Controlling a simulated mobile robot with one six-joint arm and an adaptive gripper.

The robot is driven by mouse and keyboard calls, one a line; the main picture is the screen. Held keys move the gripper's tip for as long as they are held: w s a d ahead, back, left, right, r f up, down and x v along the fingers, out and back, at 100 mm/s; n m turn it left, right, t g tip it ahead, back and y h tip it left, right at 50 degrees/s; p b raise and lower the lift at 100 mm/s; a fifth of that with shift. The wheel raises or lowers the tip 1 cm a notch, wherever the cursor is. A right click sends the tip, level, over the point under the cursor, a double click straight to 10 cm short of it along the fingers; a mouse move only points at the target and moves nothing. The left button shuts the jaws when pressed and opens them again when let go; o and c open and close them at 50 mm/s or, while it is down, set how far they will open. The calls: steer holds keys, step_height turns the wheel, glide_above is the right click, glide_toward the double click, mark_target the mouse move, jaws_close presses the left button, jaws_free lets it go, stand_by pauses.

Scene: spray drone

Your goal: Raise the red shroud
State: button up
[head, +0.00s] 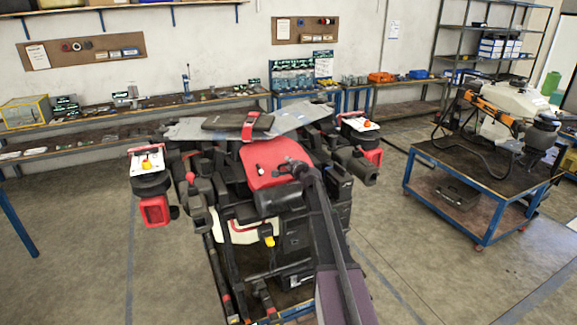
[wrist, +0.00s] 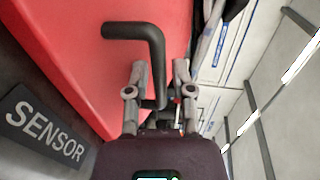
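The red shroud (head: 268,164) lies over the middle of the drone's body in the head view. It fills the left of the wrist view as a broad red surface (wrist: 70,60), close to my gripper. A black bent handle (wrist: 135,29) stands in front of the red surface.
Drone arms with red-trimmed motor pods (head: 154,209) reach out on both sides. A grey panel (head: 195,128) lies behind the shroud. A dark plate marked SENSOR (wrist: 43,124) is at lower left in the wrist view. A blue-framed cart (head: 480,240) stands right; the floor between is clear.

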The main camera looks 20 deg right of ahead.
jaws_close()
steer(key=r+p, duration=0.5)
steer(key=p, duration=0.1)
steer(key=shift+w+r, duration=0.3)
steer(key=shift+r, duration=0.1)
stand_by(0.4)
jaws_free()
steer(key=shift+f, duration=0.15)
